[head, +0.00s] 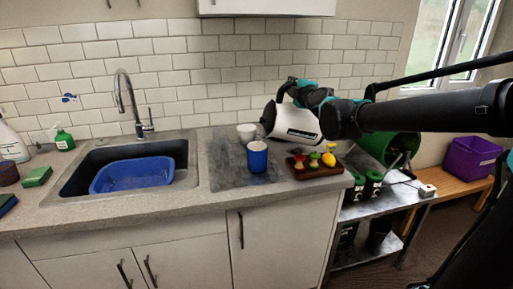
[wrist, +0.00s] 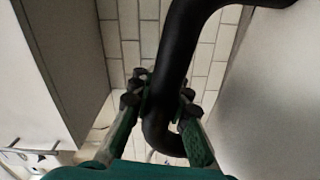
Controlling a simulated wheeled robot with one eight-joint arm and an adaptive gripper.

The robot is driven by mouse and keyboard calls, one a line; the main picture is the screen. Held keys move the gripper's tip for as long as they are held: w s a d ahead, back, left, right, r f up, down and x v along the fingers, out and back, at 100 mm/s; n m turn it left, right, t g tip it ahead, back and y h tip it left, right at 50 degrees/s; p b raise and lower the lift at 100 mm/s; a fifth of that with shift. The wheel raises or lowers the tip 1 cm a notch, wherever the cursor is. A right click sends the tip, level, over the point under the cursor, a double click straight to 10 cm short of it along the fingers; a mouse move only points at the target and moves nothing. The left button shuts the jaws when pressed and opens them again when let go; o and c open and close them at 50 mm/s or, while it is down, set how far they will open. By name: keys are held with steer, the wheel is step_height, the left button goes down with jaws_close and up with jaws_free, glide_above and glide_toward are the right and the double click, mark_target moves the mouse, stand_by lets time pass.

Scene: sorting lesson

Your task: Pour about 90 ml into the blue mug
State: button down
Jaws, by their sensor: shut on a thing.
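The blue mug (head: 257,160) stands upright on the grey worktop panel, right of the sink. My gripper (head: 297,88) is shut on the black handle of a white kettle (head: 297,120). The kettle hangs tilted above the counter, to the right of the mug and higher, apart from it. In the wrist view the black handle (wrist: 178,60) runs between the fingers of my gripper (wrist: 160,108). The kettle's body is partly hidden by my arm in the head view. No stream of liquid shows, and the mug's contents cannot be made out.
A white cup (head: 246,132) stands just behind the mug. A brown tray (head: 318,173) with red, green and yellow pieces sits right of the mug. The sink (head: 75,182) holds a blue basin (head: 130,175). A green bin (head: 390,148) lies beyond the counter's right end.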

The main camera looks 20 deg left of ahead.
steer(key=shift+s+a+r+b, duration=0.1)
steer(key=shift+s+a+b, duration=0.15)
steer(key=shift+a+b, duration=0.25)
stand_by(1.1)
